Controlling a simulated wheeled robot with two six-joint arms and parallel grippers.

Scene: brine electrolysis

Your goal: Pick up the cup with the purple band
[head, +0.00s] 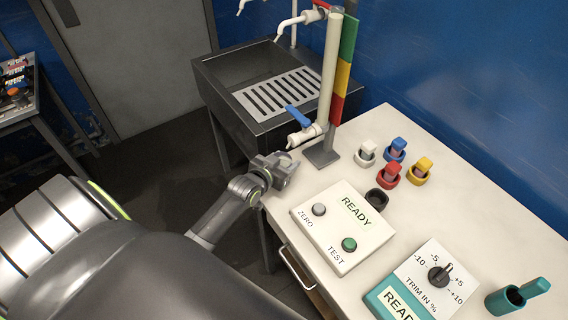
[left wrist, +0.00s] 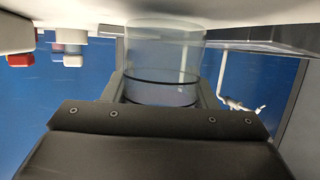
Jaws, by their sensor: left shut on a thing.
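My left gripper (head: 281,168) is at the left edge of the white table, in front of the foot of the tall tube stand. In the left wrist view the gripper's two fingers (left wrist: 160,92) are shut on a clear cup (left wrist: 163,50), one on each side. That view is upside down, with the table top along its upper edge. The cup shows dark lines around it and a bluish tint between the fingers; I cannot tell a purple band for sure. In the head view I cannot make out the cup at the gripper. My right gripper is not in view.
The tube stand (head: 322,153) with a blue-handled tap (head: 298,116) and a dark sink (head: 222,88) are behind the gripper. To its right are a READY box (head: 342,228), several coloured holders (head: 389,174), a trim box (head: 432,277) and a teal holder (head: 505,299).

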